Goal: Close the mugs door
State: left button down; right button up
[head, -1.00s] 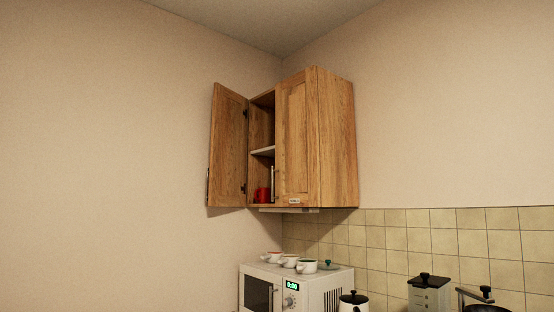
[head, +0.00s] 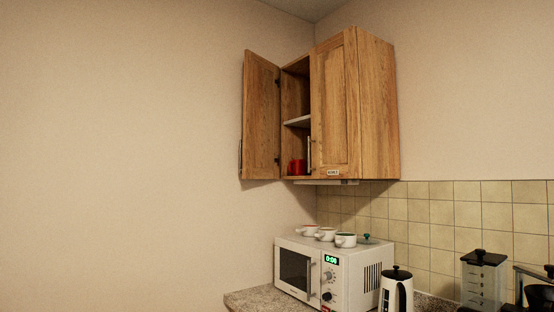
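A wooden wall cabinet (head: 378,110) hangs in the corner. Its left door (head: 261,118) stands wide open, swung out to the left, with a dark handle at its outer edge. Inside the open left half are a pale shelf (head: 299,121) and a red mug (head: 297,167) on the bottom. The right door (head: 335,105) is shut and carries a small label (head: 333,172) too small to read surely. Neither of my grippers is in view.
A white microwave (head: 352,271) stands on the speckled counter (head: 250,299) below the cabinet, with several white cups (head: 345,240) on top. A white kettle-like pot (head: 397,288) and a clear canister (head: 483,275) stand to the right. The air before the left wall is free.

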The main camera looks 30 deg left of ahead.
aim_at(261, 143)
jog(key=i+j+z, duration=0.2)
jog(key=j, duration=0.35)
jog(key=j+z, duration=0.2)
jog(key=j, duration=0.3)
jog(key=j+z, duration=0.2)
jog(key=j, duration=2)
